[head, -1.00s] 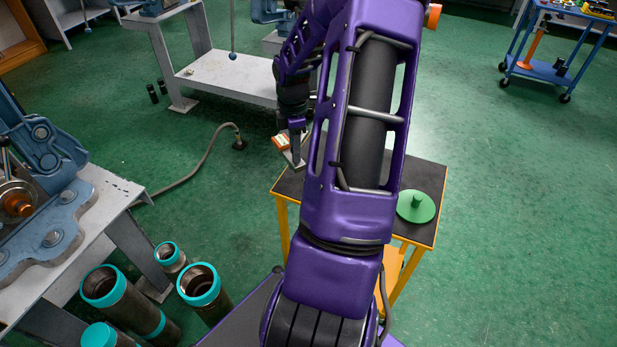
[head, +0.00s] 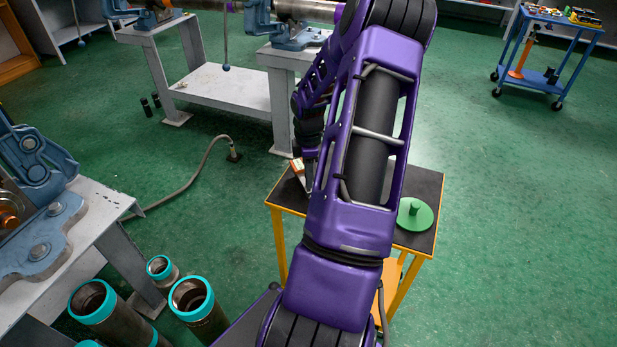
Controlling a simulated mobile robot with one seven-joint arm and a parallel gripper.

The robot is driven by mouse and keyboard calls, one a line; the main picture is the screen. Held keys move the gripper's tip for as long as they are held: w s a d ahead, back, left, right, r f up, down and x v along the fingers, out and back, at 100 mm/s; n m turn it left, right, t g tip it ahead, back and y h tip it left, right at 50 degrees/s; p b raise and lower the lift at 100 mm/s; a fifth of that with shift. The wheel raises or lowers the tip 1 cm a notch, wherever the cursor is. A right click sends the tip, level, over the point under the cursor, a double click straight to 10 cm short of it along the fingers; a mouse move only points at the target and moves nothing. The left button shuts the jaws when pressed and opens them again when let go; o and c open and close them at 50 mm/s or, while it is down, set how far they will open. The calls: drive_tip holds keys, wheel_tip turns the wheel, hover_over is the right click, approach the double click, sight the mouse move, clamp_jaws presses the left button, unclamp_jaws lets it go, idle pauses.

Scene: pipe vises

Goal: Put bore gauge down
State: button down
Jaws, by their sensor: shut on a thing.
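My gripper (head: 307,184) hangs over the far left part of a small black-topped table (head: 287,195) with an orange-yellow frame. It is shut on a small orange-and-white thing (head: 297,166), which I take to be the bore gauge. Only a sliver of it shows, as my own purple arm covers the rest. The fingertips are mostly hidden, and I cannot tell whether the held thing touches the tabletop.
A green disc with a knob (head: 414,213) sits on the table's right side. Several teal-rimmed pipes (head: 192,298) stand at lower left by a vise bench (head: 95,215). A hose (head: 190,185) lies on the floor. A blue cart (head: 545,50) stands at far right.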

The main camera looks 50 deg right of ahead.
drive_tip(key=shift+f, duration=0.2)
drive_tip(key=c, duration=0.6)
unclamp_jaws()
wheel_tip(320, 180, up, 12)
drive_tip(key=shift+r+p, duration=0.1)
drive_tip(key=shift+p, duration=1.1)
